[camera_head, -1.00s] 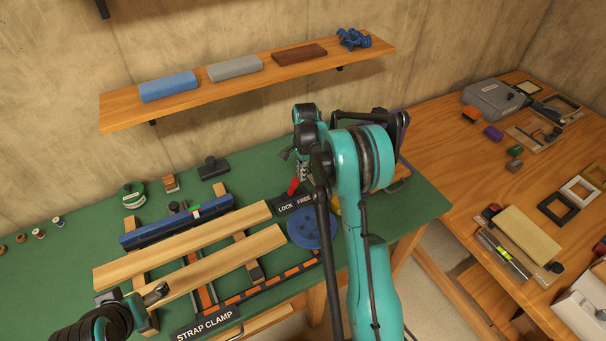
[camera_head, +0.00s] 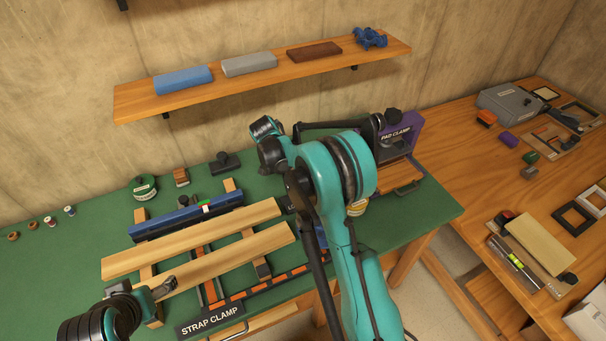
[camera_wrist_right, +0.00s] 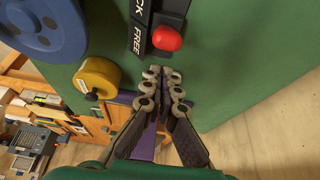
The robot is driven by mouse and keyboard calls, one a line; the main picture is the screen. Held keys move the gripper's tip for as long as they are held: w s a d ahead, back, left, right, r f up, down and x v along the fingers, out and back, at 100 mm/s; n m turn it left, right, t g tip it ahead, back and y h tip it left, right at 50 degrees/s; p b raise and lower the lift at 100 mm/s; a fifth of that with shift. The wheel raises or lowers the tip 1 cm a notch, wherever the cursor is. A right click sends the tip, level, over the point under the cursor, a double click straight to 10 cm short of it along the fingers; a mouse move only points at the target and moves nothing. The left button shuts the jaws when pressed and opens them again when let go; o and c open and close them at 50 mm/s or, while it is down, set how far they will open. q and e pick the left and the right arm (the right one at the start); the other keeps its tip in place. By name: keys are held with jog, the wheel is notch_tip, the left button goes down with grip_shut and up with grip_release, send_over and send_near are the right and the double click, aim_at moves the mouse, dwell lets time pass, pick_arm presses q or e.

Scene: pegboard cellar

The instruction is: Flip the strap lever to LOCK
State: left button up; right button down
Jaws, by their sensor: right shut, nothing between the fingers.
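The strap lever's red knob (camera_wrist_right: 167,38) shows in the right wrist view beside the word FREE on its black label plate (camera_wrist_right: 139,38). Only the letters CK of the other word show, at the top edge. My right gripper (camera_wrist_right: 164,78) is shut and empty, its fingertips just below the knob and apart from it in the picture. In the head view my right arm hides the lever, the plate and the right gripper. The strap clamp (camera_head: 210,319) lies on the green bench with two pale boards. My left gripper (camera_head: 167,288) is near the front board; its jaw opening is unclear.
A blue disc (camera_wrist_right: 42,22) and a yellow cylinder (camera_wrist_right: 97,78) are near the lever. A purple pad clamp (camera_head: 397,134) stands at the bench's right end. A shelf (camera_head: 262,78) with blocks hangs above.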

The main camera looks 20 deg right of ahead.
jog(key=shift+r+p, duration=0.45)
jog(key=shift+r, duration=0.35)
jog(key=d+r+p, duration=0.1)
jog(key=d+r, duration=0.1)
jog(key=d, duration=0.2)
jog(key=a+r+p, duration=0.2)
jog(key=a+r, duration=0.5)
jog(key=shift+a, duration=0.15)
jog(key=shift+f, duration=0.1)
